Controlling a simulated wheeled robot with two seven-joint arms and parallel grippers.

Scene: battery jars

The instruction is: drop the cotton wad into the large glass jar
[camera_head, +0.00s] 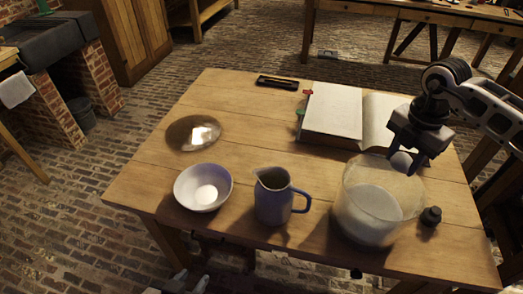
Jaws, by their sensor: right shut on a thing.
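The large glass jar (352,205) stands upright at the front right of the table, with whitish content in its lower part. My right gripper (411,160) points down over the far side of the jar's mouth. It is shut on the cotton wad (401,161), a small white lump showing between the fingers. The wad overlaps the jar's far rim in the picture; its exact height above the rim is hard to tell. My left gripper cannot be made out; only unclear grey parts show at the bottom edge.
A white bowl (184,190) with a white round lump (206,195), a blue-grey jug (272,200) and a small black bottle (431,216) stand near the jar. An open book (333,110), a shiny round disc (185,135) and a black case (277,83) lie farther back on the table (250,130).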

